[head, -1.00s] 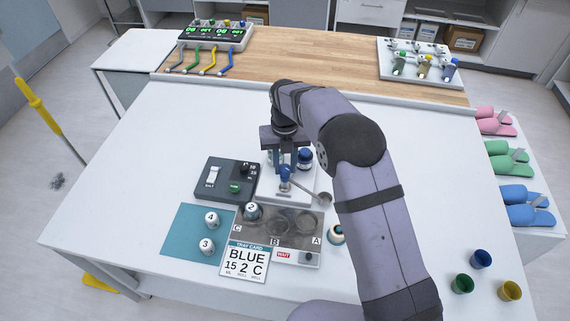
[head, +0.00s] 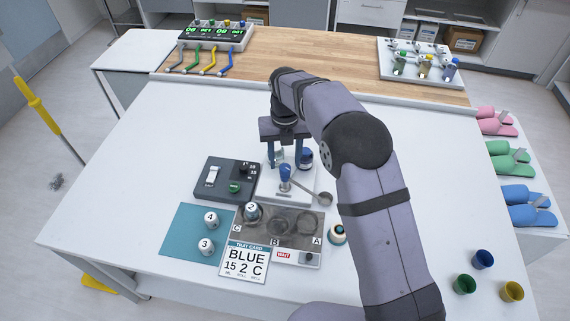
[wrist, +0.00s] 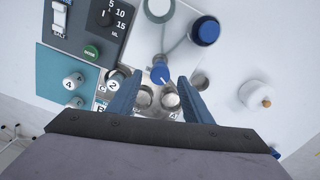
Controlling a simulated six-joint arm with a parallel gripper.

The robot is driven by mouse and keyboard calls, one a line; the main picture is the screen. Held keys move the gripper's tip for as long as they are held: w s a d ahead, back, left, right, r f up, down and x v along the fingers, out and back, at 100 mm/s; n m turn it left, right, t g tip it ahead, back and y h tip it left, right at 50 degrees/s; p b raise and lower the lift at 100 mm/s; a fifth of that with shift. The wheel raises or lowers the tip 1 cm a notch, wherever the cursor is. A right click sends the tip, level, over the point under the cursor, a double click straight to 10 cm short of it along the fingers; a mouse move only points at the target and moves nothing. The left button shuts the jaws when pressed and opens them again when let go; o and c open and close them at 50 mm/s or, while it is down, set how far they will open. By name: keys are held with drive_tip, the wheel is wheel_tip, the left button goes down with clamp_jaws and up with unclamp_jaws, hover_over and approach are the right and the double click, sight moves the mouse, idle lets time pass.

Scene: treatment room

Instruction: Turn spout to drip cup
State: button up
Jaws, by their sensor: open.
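A blue knob (head: 285,171) stands on a white base plate (head: 290,197) in the middle of the table. My gripper (head: 285,162) is open and points down over the knob. In the wrist view the knob (wrist: 160,73) shows between the open fingers (wrist: 159,80), apart from both; the small cup (wrist: 201,80) lies just right of the right finger. Which way the spout's outlet faces is not clear.
A dark control box (head: 225,178) stands left of the plate. A blue-capped bottle (head: 306,158) stands close behind the knob. The table's left side is clear.

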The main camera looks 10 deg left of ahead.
drive_tip(key=shift+r+b, duration=0.55)
drive_tip(key=shift+r, duration=1.9)
drive_tip(key=shift+s+a, duration=0.1)
drive_tip(key=shift+a, duration=0.1)
drive_tip(key=c, duration=0.7)
drive_tip(key=shift+n+t+y, duration=0.4)
drive_tip(key=shift+t, duration=0.2)
drive_tip(key=a+r, duration=0.1)
drive_tip(key=r, duration=0.1)
drive_tip(key=s+a+r, duration=0.1)
drive_tip(key=a+r, duration=0.1)
drive_tip(key=r, duration=0.1)
drive_tip(key=shift+s+a+r+b, duration=0.2)
drive_tip(key=shift+a+r+b, duration=0.1)
drive_tip(key=shift+a, duration=0.1)
clamp_jaws()
drive_tip(key=s+d+r+h, duration=0.1)
drive_tip(key=s+d, duration=0.2)
drive_tip(key=s, duration=0.6)
drive_tip(key=s+d+f+m+t+h, duration=0.1)
drive_tip(key=d+f+m, duration=0.3)
drive_tip(key=m, duration=0.5)
wheel_tip(320, 180, down, 2)
drive_tip(key=shift+d+f+m+b, duration=0.1)
drive_tip(key=shift+d+m+b, duration=0.05)
drive_tip(key=shift+m+b, duration=0.2)
